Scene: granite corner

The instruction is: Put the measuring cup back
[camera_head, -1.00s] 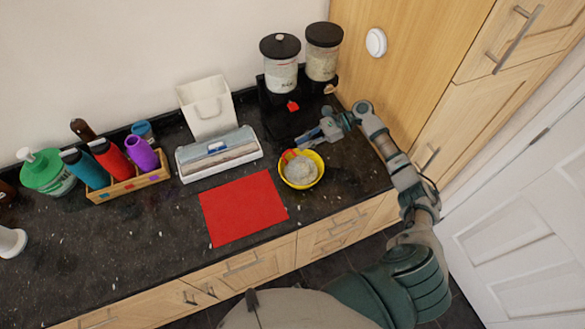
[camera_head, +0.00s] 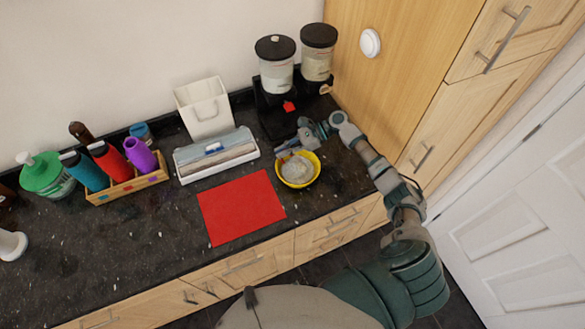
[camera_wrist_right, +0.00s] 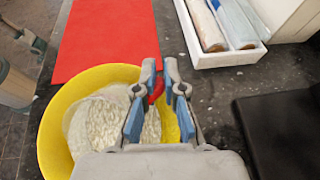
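The measuring cup shows only as a small red part (camera_wrist_right: 156,92) between and just beyond my right fingertips in the wrist view. The rest of it is hidden by the fingers. It is at the edge of a yellow bowl (camera_head: 314,181) of pale grains, which also shows in the wrist view (camera_wrist_right: 52,112). My right gripper (camera_head: 282,150) is low over the bowl's far left rim. Its blue-padded fingers (camera_wrist_right: 160,72) have a narrow gap at the tips, with the red part there; whether they grip it is unclear. My left gripper is out of view.
A black dispenser stand (camera_head: 272,122) with two jars is behind the bowl. A white wrap box (camera_head: 184,176), white container (camera_head: 204,108) and wooden bottle crate (camera_head: 132,188) are to the left. A red mat (camera_head: 240,208) lies in front. A tall wooden cabinet (camera_head: 385,85) bounds the right.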

